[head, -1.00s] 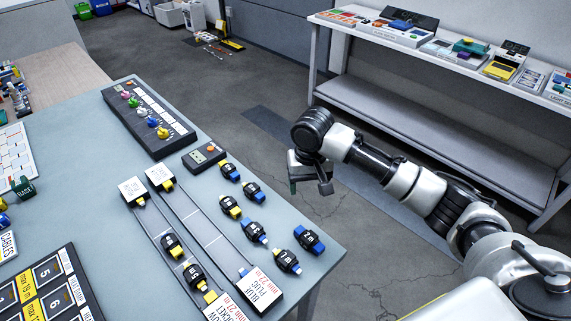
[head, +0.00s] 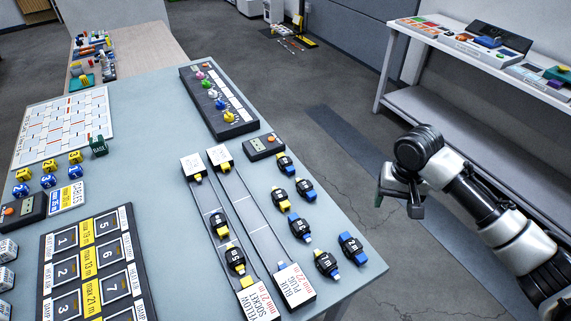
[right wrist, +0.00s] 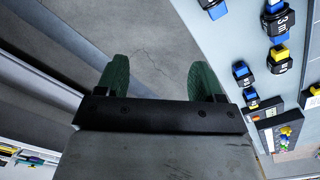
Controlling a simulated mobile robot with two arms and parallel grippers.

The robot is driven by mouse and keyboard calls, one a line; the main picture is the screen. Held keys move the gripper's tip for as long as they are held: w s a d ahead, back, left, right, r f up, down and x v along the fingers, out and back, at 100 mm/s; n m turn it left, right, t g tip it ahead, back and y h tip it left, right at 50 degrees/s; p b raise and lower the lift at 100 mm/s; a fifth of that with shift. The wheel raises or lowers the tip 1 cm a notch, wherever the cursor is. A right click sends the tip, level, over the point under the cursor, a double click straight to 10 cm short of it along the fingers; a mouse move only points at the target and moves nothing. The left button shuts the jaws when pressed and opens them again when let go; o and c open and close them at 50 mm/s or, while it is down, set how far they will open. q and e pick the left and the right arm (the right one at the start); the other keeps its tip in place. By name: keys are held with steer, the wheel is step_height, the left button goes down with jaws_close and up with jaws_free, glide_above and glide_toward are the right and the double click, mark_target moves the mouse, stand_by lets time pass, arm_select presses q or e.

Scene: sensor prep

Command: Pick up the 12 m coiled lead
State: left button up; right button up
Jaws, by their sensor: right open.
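Several black coiled leads with blue or yellow plugs lie on the right part of the grey-blue table (head: 140,120), among them one at the front right (head: 352,247), one left of it (head: 327,264) and one at the back (head: 285,164). Two more lie in the track at the left, one of them at its near end (head: 235,261). Most length labels are too small to read, so I cannot tell which is the 12 m lead. My right gripper (head: 401,205) is open and empty, off the table's right edge; its green fingers (right wrist: 160,80) are apart over floor.
Two tracks run between white-labelled blocks, one block being the blue plug box (head: 296,287). A small meter (head: 263,146) and a long black knob panel (head: 218,103) stand behind the leads. A numbered board (head: 90,262) is at front left. A shelf bench (head: 440,110) stands at right.

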arm_select(q)
steer(key=shift+w, duration=0.25)
